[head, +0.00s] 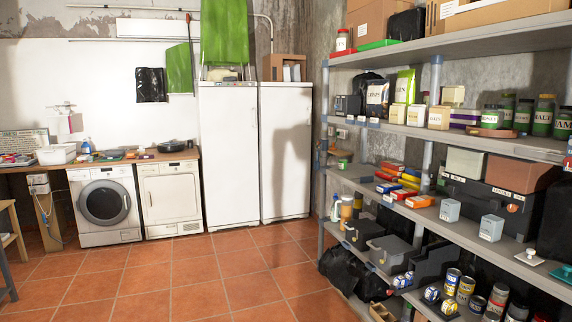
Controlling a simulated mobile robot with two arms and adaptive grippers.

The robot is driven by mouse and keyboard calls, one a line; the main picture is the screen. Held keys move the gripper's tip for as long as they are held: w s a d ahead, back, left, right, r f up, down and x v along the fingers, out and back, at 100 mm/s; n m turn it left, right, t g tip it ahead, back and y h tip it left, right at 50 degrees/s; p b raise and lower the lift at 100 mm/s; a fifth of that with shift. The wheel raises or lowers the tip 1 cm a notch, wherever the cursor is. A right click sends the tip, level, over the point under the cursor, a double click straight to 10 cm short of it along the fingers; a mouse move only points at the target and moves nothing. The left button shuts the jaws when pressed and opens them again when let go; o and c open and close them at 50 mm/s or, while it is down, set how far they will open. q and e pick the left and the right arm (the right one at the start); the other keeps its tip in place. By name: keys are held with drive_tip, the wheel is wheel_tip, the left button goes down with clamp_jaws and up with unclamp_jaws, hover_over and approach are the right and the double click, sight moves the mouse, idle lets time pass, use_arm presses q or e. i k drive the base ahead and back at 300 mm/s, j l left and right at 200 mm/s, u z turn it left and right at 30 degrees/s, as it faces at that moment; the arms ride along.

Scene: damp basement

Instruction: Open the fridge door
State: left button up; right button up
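Two tall white fridge-like units stand side by side against the back wall. The left unit (228,160) has a closed door with a slim vertical handle near its right edge. The right unit (286,165) is also closed, with a faint handle along its right edge and a soft shadow on its front. I cannot tell which of the two is the fridge. Neither of my grippers is in view.
A washing machine (104,205) and a second white appliance (169,198) stand left of the units under a worktop (120,158). Loaded grey shelving (470,142) fills the right side. A black bag (343,268) lies at its foot. The tiled floor (210,270) is clear before the units.

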sight(285, 113)
drive_tip(key=i, duration=6.1)
drive_tip(key=i+j+z, duration=0.35)
drive_tip(key=i, duration=0.2)
drive_tip(key=i+j+z, duration=0.3)
drive_tip(key=i, duration=0.25)
drive_tip(key=i+j+z, duration=0.35)
drive_tip(key=i+j, duration=0.15)
